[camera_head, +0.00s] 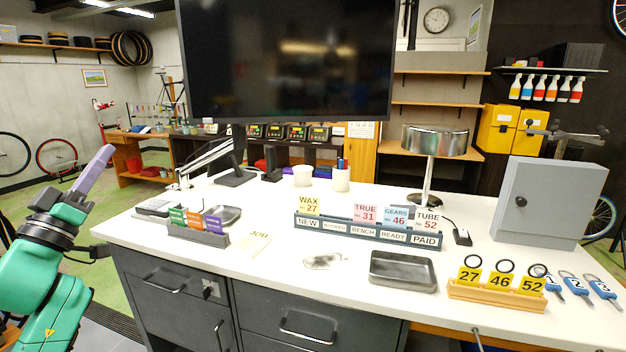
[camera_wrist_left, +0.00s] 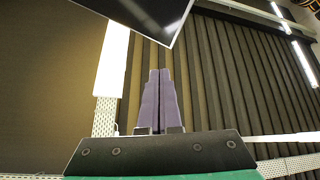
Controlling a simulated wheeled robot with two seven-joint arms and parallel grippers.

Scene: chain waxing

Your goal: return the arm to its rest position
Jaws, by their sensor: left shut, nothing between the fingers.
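My left gripper (camera_head: 96,170) is at the left of the head view, raised and clear of the desk's left edge. Its purple fingers point up and to the right. In the left wrist view the two fingers (camera_wrist_left: 158,100) are pressed together with nothing between them. The wrist view looks up at the dark ceiling. My left arm is green and comes in from the lower left. My right gripper does not show in the head view.
The white desk (camera_head: 300,225) fills the middle. On it are a card rack (camera_head: 365,233), a metal tray (camera_head: 403,270), a tag holder (camera_head: 497,297), a lamp (camera_head: 433,143) and a grey cabinet (camera_head: 548,200). A large dark monitor (camera_head: 285,60) stands behind. Floor space is free near the arm.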

